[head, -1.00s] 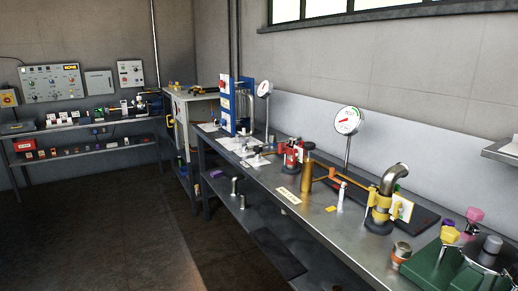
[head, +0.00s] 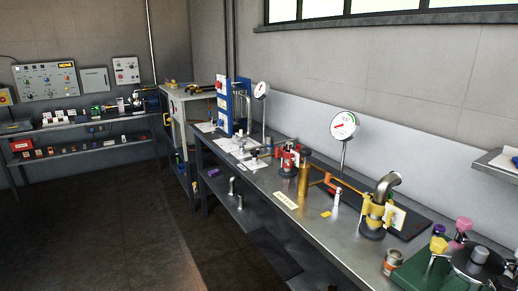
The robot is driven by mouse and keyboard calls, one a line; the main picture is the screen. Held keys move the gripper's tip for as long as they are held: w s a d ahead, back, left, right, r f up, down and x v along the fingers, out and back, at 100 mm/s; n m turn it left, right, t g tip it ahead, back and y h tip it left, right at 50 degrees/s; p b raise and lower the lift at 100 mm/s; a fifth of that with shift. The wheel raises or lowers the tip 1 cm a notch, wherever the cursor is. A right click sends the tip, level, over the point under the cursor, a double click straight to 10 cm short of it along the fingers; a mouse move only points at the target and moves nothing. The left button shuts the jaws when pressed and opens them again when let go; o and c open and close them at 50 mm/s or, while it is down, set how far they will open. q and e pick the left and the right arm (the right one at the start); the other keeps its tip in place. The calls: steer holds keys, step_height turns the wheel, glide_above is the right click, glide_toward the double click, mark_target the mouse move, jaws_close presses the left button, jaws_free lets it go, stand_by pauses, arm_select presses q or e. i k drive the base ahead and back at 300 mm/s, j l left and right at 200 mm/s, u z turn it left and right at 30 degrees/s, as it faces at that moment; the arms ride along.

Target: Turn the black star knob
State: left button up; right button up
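I cannot clearly make out a black star knob at this size. A small dark knob-like part (head: 254,153) shows on the long steel bench (head: 318,228), left of a red valve body (head: 288,160); its shape is too small to tell. At the near right, a green base (head: 412,272) carries a yellow knob (head: 438,244), a pink knob (head: 463,225), a purple knob (head: 438,229) and a dark round plate with a grey cylinder (head: 480,254). Neither of my grippers is in view.
A brass cylinder (head: 303,184), a yellow-clamped steel elbow pipe (head: 377,212), a can (head: 393,262) and a round gauge (head: 344,125) stand along the bench. A blue frame (head: 225,108) is farther back. A shelf (head: 496,160) juts out at right. The dark floor at left is clear.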

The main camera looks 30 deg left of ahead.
mark_target(254, 152)
steer(key=i+j, duration=0.45)
steer(key=j, duration=0.25)
steer(key=i+j+z, duration=0.1)
steer(key=i+j, duration=0.15)
steer(key=j, duration=0.15)
steer(key=i+j, duration=0.2)
steer(key=j, duration=0.15)
steer(key=i+j, duration=0.2)
steer(key=j, duration=0.2)
steer(key=l+z, duration=0.05)
